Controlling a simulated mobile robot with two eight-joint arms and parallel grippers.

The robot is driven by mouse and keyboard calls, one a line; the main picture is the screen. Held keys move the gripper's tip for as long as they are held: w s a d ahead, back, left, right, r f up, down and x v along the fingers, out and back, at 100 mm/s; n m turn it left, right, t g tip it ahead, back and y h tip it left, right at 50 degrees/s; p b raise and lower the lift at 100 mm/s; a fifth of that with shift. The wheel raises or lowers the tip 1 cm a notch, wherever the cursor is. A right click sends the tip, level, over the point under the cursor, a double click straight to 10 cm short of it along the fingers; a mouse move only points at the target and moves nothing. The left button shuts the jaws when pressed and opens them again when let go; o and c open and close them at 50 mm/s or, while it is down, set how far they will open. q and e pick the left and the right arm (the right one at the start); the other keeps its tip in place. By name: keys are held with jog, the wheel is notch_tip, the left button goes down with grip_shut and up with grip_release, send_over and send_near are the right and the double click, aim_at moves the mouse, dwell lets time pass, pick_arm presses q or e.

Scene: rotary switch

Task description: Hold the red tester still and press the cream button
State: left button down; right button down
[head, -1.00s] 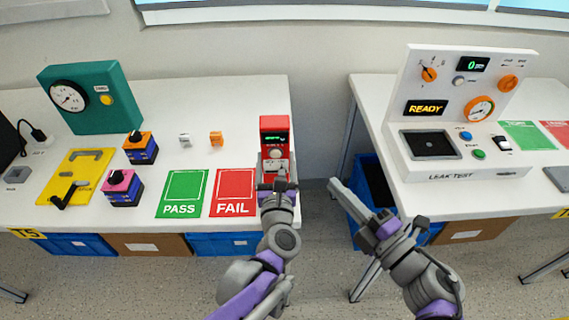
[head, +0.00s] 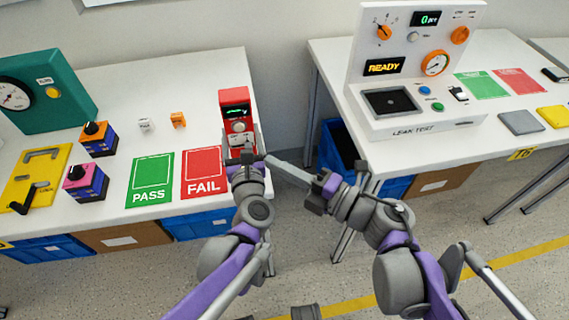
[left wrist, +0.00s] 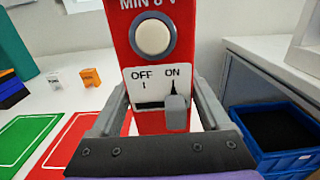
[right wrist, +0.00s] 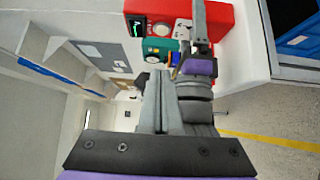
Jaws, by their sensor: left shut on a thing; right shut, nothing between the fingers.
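The red tester (head: 234,100) stands upright near the right edge of the left table. It also shows in the left wrist view (left wrist: 179,25), with its round cream button (left wrist: 152,38) above an OFF/ON plate (left wrist: 147,80). The plate's grey lever (left wrist: 176,112) is under ON. My left gripper (head: 242,141) is shut on the tester's lower part, one finger on each side. My right gripper (head: 271,160) is shut and empty, its tips close to the tester's front right, apart from the button.
Green PASS (head: 150,180) and red FAIL (head: 203,172) mats lie left of the tester. Two knobbed boxes and a teal meter box (head: 45,90) stand further left. The leak test station (head: 420,110) is on the right table. A gap with a blue bin separates the tables.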

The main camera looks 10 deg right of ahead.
aim_at(243, 128)
jog(key=shift+w+a, duration=0.75)
jog(key=shift+w, duration=0.7)
jog(key=shift+w+a, duration=0.8)
jog(key=shift+w, duration=0.6)
jog(key=shift+w+a, duration=0.75)
jog(key=shift+w, duration=0.7)
jog(key=shift+w, duration=0.1)
jog(key=shift+w, duration=0.8)
pick_arm(q)
jog(key=shift+s, duration=0.1)
pick_arm(e)
jog(key=s+a+v, duration=0.2)
jog(key=v, duration=1.1)
